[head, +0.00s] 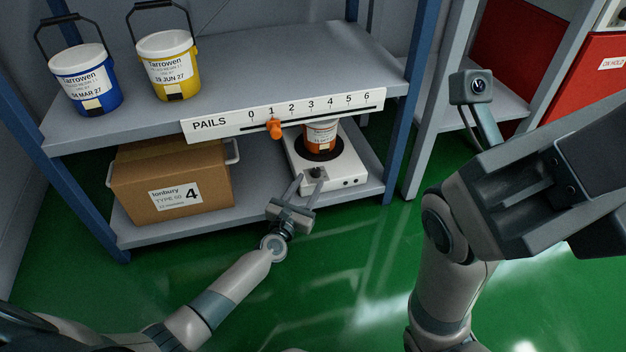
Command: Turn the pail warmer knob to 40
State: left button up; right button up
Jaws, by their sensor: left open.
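The pail warmer (345,172) is a white box with a dark round plate on the lower shelf. An orange and white pail (321,135) stands on it. Its small dark knob (317,172) is on the front left; its pointer and dial numbers are too small to read. My left gripper (306,186) is open just in front of the knob, with one finger to its left and the other close to its right. I cannot tell whether it touches the knob.
A cardboard box (174,190) stands left of the warmer. Above, the upper shelf (255,65) holds a blue pail (86,80) and a yellow pail (168,65). Its front edge carries a PAILS scale strip (225,123) with an orange slider (274,129) near 1. Green floor lies in front.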

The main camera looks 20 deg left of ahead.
aim_at(315, 174)
pick_arm(q)
jog(key=shift+w+d+b, duration=0.15)
jog(key=shift+w+b, duration=0.3)
jog(key=shift+w, duration=1.55)
grip_shut()
